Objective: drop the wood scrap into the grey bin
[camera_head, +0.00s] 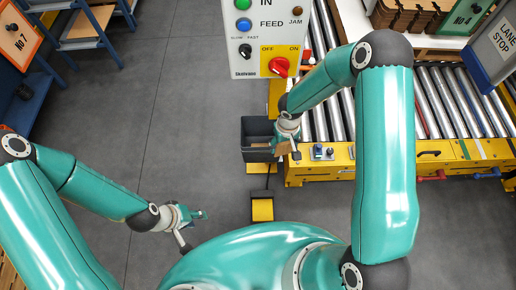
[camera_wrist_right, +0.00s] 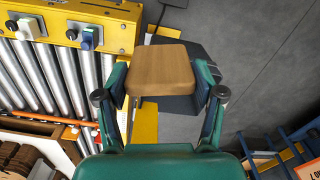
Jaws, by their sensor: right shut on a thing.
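The wood scrap (camera_wrist_right: 160,70) is a flat, light brown block. In the right wrist view it sits between the two fingers of my right gripper (camera_wrist_right: 160,88), which is shut on it. The grey bin (camera_head: 257,131) is a dark open box left of the conveyor in the head view. My right gripper (camera_head: 284,147) is at the bin's right side there, and its height over the rim is hard to judge. In the wrist view part of the bin (camera_wrist_right: 178,104) shows behind the scrap. My left gripper (camera_head: 199,216) is low at the left, away from the bin; its jaws are too small to read.
A roller conveyor with a yellow frame (camera_head: 326,173) stands right of the bin. A control panel (camera_head: 262,38) rises behind the bin. A yellow pedal (camera_head: 262,209) is on the floor in front. The grey floor (camera_head: 180,110) to the left is clear.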

